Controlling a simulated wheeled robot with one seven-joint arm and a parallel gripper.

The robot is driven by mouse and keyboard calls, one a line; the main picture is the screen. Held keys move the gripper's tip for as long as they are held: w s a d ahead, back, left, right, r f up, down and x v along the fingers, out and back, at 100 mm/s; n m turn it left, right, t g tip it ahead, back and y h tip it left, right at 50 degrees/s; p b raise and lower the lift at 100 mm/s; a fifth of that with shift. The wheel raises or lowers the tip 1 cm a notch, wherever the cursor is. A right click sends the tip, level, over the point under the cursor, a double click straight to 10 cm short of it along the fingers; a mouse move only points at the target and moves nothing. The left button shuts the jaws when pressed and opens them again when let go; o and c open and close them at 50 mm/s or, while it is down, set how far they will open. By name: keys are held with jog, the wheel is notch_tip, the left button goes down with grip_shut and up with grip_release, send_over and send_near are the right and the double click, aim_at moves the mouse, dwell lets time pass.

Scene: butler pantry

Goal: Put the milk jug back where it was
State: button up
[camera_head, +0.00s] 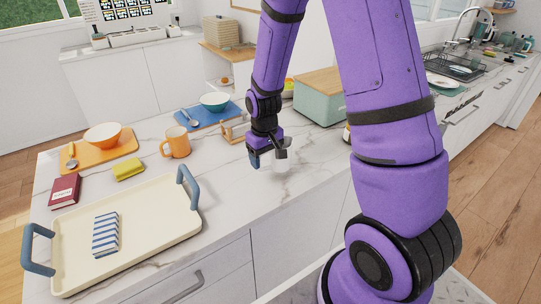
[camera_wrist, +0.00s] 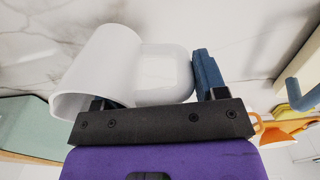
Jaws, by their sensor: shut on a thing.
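The white milk jug (camera_wrist: 95,70) is in my gripper (camera_wrist: 162,58) in the wrist view. Its round body lies at the left, with its open mouth toward the lower left.
The cream tray (camera_head: 150,247) with blue handles stands at front left. A green bread box (camera_head: 318,97) stands behind at right. The counter's front edge is close.

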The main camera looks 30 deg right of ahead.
jog(key=shift+w+d+f, duration=2.05)
jog(key=shift+w+d, duration=0.05)
jog(key=shift+d, duration=0.1)
jog(key=shift+f, duration=0.15)
jog(key=o, duration=1.3)
notch_tip(320, 180, up, 12)
jog(key=s+a+r+t, duration=0.1)
jog(key=s+a+r, duration=0.1)
jog(key=s+r, duration=0.45)
jog(key=s+a+r+t, duration=0.2)
jog(key=s+a+r, duration=0.15)
jog(key=r, duration=0.65)
jog(key=s+a+r+t, duration=0.1)
jog(key=s+r, duration=0.2)
jog(key=s, duration=0.5)
jog(key=s+a+r+t, duration=0.1)
jog(key=s+r, duration=0.2)
jog(key=s, duration=0.5)
jog(key=shift+r+m, duration=0.25)
jog(key=shift+m, duration=0.05)
